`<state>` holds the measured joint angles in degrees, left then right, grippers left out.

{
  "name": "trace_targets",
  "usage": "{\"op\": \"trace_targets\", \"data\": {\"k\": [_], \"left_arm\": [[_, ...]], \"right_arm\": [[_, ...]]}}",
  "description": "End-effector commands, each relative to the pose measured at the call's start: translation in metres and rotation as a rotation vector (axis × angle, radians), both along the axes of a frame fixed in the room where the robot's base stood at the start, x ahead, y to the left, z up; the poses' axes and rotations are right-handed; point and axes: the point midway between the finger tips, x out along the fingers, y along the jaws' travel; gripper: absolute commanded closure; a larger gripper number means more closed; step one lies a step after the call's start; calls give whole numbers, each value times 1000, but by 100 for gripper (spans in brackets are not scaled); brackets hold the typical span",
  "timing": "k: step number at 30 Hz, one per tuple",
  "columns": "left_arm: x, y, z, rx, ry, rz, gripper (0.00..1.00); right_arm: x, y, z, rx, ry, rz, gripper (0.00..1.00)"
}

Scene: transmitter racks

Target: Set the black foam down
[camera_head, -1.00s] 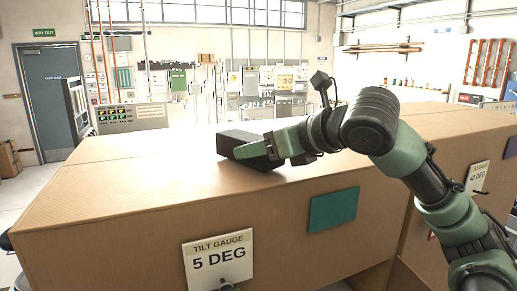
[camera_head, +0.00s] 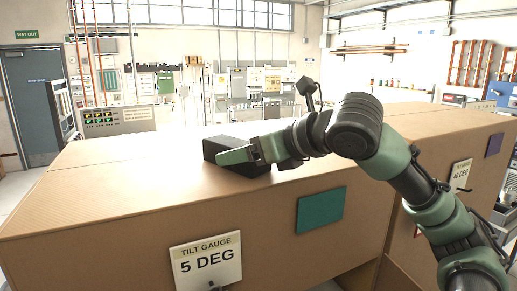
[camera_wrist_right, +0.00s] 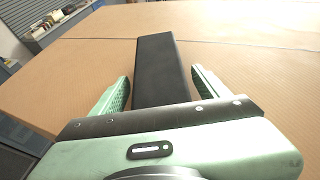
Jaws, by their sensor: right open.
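The black foam (camera_head: 217,146) is a long dark block lying on top of the tan cardboard-like surface (camera_head: 120,175), close to its front edge. My right gripper (camera_wrist_right: 160,76) is open around the foam, one green finger on each side. In the right wrist view the foam (camera_wrist_right: 160,62) runs lengthwise between the fingers, with a visible gap on the right; the left finger is closer to it. In the head view the near finger (camera_head: 235,156) covers part of the foam's front side. My left gripper is not in view.
A tilt gauge sign reading 5 DEG (camera_head: 206,262) and a teal panel (camera_head: 321,208) are on the front face. The top is clear around the foam. A seam (camera_wrist_right: 240,43) crosses it farther off. Equipment racks stand along the back wall.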

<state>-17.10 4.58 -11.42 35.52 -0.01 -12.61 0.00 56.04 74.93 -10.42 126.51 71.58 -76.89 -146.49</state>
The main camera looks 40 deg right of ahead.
Motion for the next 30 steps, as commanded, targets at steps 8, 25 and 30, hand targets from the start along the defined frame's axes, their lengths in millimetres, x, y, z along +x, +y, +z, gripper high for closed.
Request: {"op": "trace_targets", "data": {"k": [8,25,30], "left_arm": [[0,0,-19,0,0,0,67],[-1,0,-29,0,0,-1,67],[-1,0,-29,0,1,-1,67]], "right_arm": [[-46,-8,17,-3,-7,-5,24],[-110,-18,46,0,0,-1,24],[-110,-18,46,0,0,-1,24]]}}
